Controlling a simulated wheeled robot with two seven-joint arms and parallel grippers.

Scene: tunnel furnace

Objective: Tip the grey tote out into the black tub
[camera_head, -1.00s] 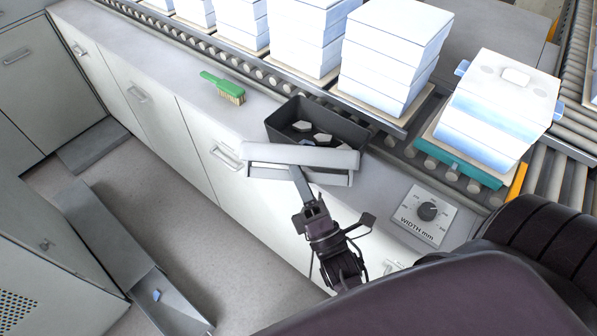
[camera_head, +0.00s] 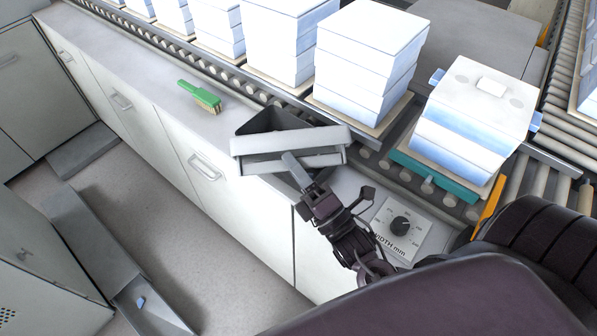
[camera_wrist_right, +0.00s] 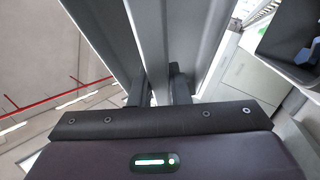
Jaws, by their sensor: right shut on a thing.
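The grey tote (camera_head: 290,141) is a long light-grey box, held over the black tub (camera_head: 258,122) on the counter. The tote covers much of the tub, and the contents of both are hidden in the head view. The tote looks tilted, but I cannot tell how far. My right gripper (camera_head: 297,170) is shut on the tote's near side. In the right wrist view the fingers (camera_wrist_right: 159,86) close on a grey tote wall (camera_wrist_right: 144,35). The tub (camera_wrist_right: 272,62) shows there at the upper right, with bluish pieces in it. My left gripper is out of view.
A green brush (camera_head: 200,96) lies on the counter left of the tub. A width dial (camera_head: 401,226) sits to the right. Behind runs a roller conveyor with white stacks (camera_head: 368,60) and a lidded white block (camera_head: 475,110) on a teal plate (camera_head: 438,178).

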